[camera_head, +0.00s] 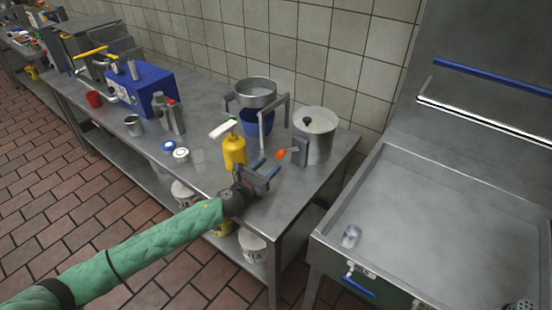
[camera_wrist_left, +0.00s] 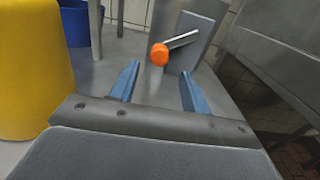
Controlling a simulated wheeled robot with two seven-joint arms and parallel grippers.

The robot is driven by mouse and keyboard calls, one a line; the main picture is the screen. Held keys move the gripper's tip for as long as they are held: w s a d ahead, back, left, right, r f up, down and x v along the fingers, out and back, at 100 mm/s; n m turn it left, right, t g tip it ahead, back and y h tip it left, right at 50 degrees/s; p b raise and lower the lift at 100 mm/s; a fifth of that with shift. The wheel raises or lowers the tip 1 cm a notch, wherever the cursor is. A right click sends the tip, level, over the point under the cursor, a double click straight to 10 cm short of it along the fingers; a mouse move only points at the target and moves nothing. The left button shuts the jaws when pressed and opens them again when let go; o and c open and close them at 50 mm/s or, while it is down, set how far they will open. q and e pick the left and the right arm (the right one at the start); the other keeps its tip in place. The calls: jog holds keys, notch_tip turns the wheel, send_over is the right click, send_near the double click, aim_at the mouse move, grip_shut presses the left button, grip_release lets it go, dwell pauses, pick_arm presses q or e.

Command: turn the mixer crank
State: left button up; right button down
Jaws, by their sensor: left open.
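The mixer is a grey metal pot (camera_head: 317,138) with a lid and black knob at the right end of the steel table. Its crank ends in an orange knob (camera_head: 281,155) on a metal rod, which sticks out beside a grey plate (camera_head: 299,152). My left gripper (camera_head: 266,170) is open and empty, just in front of the orange knob. In the left wrist view the orange knob (camera_wrist_left: 159,54) shows beyond and between the two blue fingers (camera_wrist_left: 160,88), apart from both. My right gripper is not in view.
A yellow bottle (camera_head: 234,151) stands close to the left of my left gripper; it fills the left of the wrist view (camera_wrist_left: 30,75). A blue bucket (camera_head: 257,122) stands behind under a metal bowl (camera_head: 256,92). A steel sink (camera_head: 440,215) is at the right.

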aim_at(278, 158)
pick_arm(q)
jog(key=shift+p+x, duration=0.45)
jog(key=shift+x, duration=2.9)
grip_shut()
